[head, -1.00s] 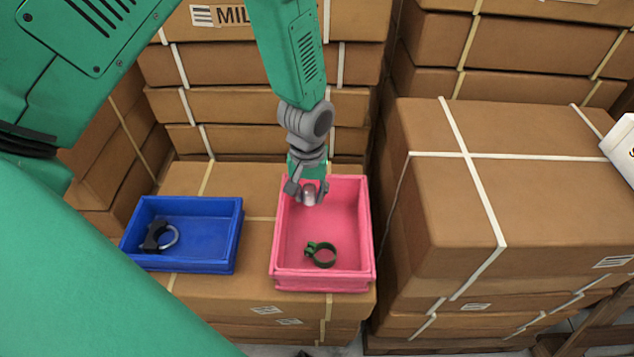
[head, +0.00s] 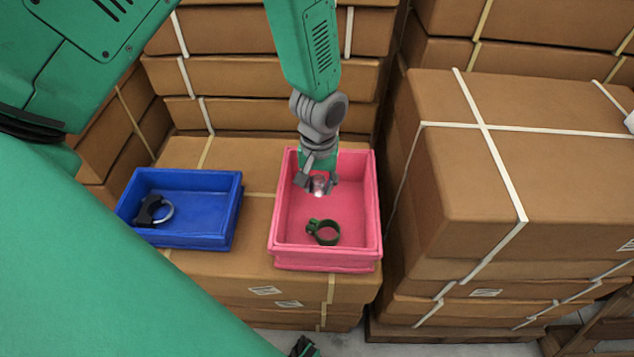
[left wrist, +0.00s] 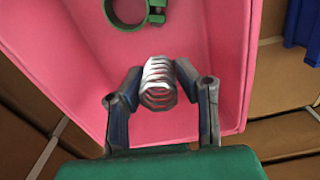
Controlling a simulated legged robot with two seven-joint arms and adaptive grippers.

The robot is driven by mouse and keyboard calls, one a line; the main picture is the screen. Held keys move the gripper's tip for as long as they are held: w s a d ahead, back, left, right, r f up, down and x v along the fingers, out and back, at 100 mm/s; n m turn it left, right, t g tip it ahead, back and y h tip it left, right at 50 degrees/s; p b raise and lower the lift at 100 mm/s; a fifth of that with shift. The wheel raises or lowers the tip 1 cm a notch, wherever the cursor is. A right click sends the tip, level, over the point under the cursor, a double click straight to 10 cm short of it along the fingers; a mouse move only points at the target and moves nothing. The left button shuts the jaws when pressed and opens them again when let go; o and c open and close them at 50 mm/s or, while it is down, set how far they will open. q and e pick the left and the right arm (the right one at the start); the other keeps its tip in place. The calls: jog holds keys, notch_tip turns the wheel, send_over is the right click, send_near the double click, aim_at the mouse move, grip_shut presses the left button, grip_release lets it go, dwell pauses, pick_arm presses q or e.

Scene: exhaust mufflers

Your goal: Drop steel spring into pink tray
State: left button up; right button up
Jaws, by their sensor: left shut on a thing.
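The pink tray (head: 277,215) stands on a cardboard box, with a dark green ring clamp (head: 324,232) lying in its front part. My left gripper (head: 319,186) reaches down over the back half of the tray. It is shut on the steel spring (left wrist: 159,82), a shiny coil held between the two fingers in the left wrist view. In the head view the spring is a small bright spot at the fingertips. The gripper (left wrist: 160,88) and spring are over the tray floor; I cannot tell their exact height. My right gripper is not clearly in view.
A blue tray (head: 215,222) with a black and grey clamp (head: 153,211) stands left of the pink tray. Tall stacks of strapped cardboard boxes (head: 560,180) rise at the right and behind. The pink tray's middle floor is free behind the green clamp.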

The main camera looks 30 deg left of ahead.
aim_at(320, 177)
pick_arm(q)
jog(key=o, duration=0.9)
jog(key=shift+d+r, duration=0.15)
jog(key=shift+d, duration=0.2)
jog(key=shift+c, duration=0.2)
jog(key=shift+o, duration=0.8)
jog(key=shift+d, duration=0.4)
jog(key=shift+a+r, duration=0.2)
jog(key=shift+a, duration=0.2)
jog(key=r, duration=0.4)
jog(key=shift+w+a+r, duration=0.1)
jog(key=shift+a+r, duration=0.05)
jog(key=shift+a, duration=0.05)
jog(key=shift+d+r, duration=0.15)
jog(key=shift+r, duration=1.65)
jog(key=shift+d+r, duration=0.15)
jog(key=shift+r, duration=1.65)
